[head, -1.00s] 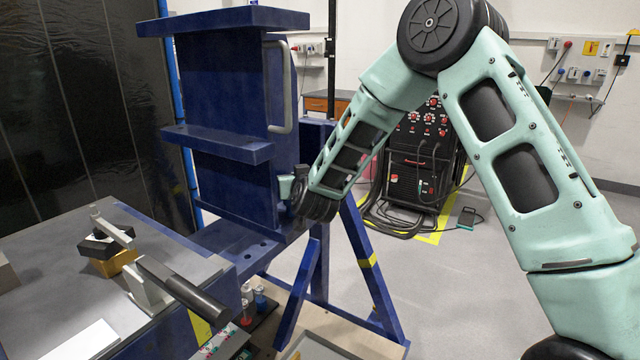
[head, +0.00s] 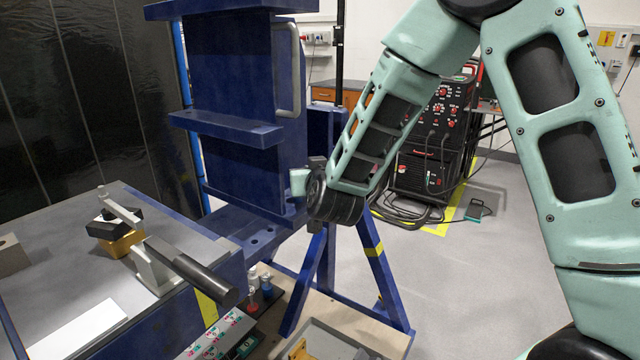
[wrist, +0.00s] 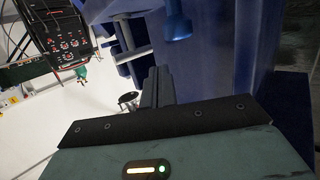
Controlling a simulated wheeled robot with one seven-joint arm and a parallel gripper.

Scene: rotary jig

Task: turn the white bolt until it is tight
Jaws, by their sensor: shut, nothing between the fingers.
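My gripper's body (head: 299,182) is at the lower right edge of the upright dark blue jig (head: 232,90) in the head view; its fingertips cannot be made out there. In the wrist view my gripper's dark fingers (wrist: 157,80) are together and empty, pointing toward the blue structure (wrist: 222,45). A light grey bar (wrist: 133,54) lies just beyond and left of the fingers. A blue bolt-like knob (wrist: 178,25) hangs above them, apart from the fingers. I cannot clearly identify the white bolt in either view.
A grey worktable (head: 45,262) with a clamp (head: 152,265) is at the lower left. The jig's blue stand legs (head: 303,280) are below my gripper. A black welding unit (head: 432,150) stands behind the arm. Open floor (head: 480,260) is to the right.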

